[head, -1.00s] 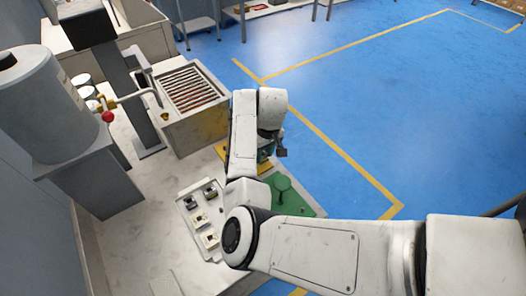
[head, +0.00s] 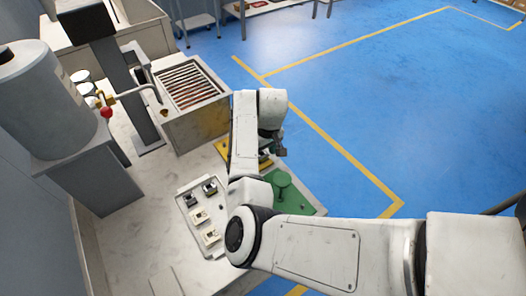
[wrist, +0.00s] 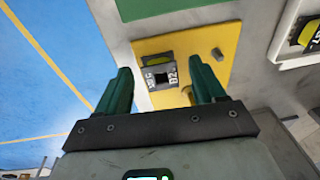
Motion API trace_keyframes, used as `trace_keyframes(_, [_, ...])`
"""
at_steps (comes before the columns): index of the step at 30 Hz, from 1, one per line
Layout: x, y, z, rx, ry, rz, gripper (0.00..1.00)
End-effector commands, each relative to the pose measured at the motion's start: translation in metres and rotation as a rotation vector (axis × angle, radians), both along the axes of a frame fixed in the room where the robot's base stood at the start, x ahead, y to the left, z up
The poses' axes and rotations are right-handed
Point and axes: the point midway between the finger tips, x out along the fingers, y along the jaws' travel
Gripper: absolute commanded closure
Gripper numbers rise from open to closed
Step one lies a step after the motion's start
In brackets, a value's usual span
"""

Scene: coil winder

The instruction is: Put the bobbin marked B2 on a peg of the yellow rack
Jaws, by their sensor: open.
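The bobbin marked B2 (wrist: 164,76) is a grey block with white lettering and a yellow top part. In the wrist view it is at the yellow rack (wrist: 222,38), between the fingertips of my gripper (wrist: 160,66). My gripper is open, with one green finger on each side of the bobbin and a visible gap. A short bare peg (wrist: 217,54) stands on the rack to the bobbin's right. What is under the bobbin is hidden. In the head view my arm partly covers the yellow rack (head: 228,150).
A green rack (head: 307,207) lies nearer than the yellow one. A pale tray (head: 184,190) with several bobbins stands to its left. A box with copper-coloured bars (head: 192,88) and a winder with a red knob (head: 106,113) stand farther back. Blue floor on the right is clear.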

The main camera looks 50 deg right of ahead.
Motion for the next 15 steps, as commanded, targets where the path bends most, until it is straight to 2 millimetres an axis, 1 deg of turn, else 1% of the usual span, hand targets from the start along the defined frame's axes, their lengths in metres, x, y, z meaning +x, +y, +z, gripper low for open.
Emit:
trace_keyframes(5, [0.0,0.0,0.004,0.0,0.0,0.0,0.31])
trace_keyframes(8, [-0.001,-0.001,0.015,-0.002,-0.001,0.0,0.31])
trace_keyframes(15, [-0.006,-0.003,0.06,-0.003,-0.003,0.0,0.31])
